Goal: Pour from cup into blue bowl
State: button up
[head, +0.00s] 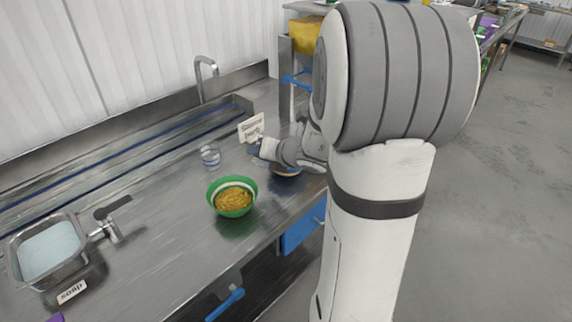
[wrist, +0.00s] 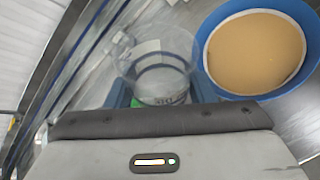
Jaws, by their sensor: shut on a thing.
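My gripper (wrist: 163,95) has its blue fingers on either side of a clear cup (wrist: 165,60) and is shut on it. I cannot tell how much is in the cup. The blue bowl (wrist: 204,62), full of a smooth tan filling, is just right of the cup in the wrist view. In the head view, the blue bowl (head: 287,174) is mostly hidden behind my arm. My gripper (head: 257,149) shows there beside it, partly covered by my wrist, and the held cup cannot be made out.
A green bowl (head: 213,200) with yellow grains stands near the counter's front edge. A clear glass (head: 210,156) is behind it. A small sign (head: 251,128) stands near my gripper. The counter (head: 160,215) between is clear.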

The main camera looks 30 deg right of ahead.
aim_at(255, 160)
jog(key=shift+s+a+f+n+t+h+b, duration=0.2)
jog(key=shift+a+f+n+h+b, duration=0.25)
jog(key=shift+b, duration=1.55)
jog(key=shift+s+a+f+n+t+h+b, duration=0.15)
jog(key=shift+a+f+n+h+b, duration=0.3)
jog(key=shift+b, duration=1.5)
jog(key=a+r+n+b, duration=0.1)
jog(key=b, duration=0.3)
jog(key=shift+s+a+r+t+h, duration=0.15)
jog(key=shift+s+r+t+h, duration=0.05)
jog(key=shift+t+h, duration=0.2)
jog(key=b, duration=0.2)
jog(key=n+b, duration=0.1)
jog(key=b, duration=0.1)
jog(key=shift+s+a+f+t+h, duration=0.1)
jog(key=shift+a+t+h, duration=0.15)
jog(key=shift+a+h, duration=0.1)
jog(key=shift+a+r+h+b, duration=0.1)
jog(key=shift+r+h+b, duration=0.15)
jog(key=shift+b, duration=0.35)
jog(key=shift+s, duration=0.15)
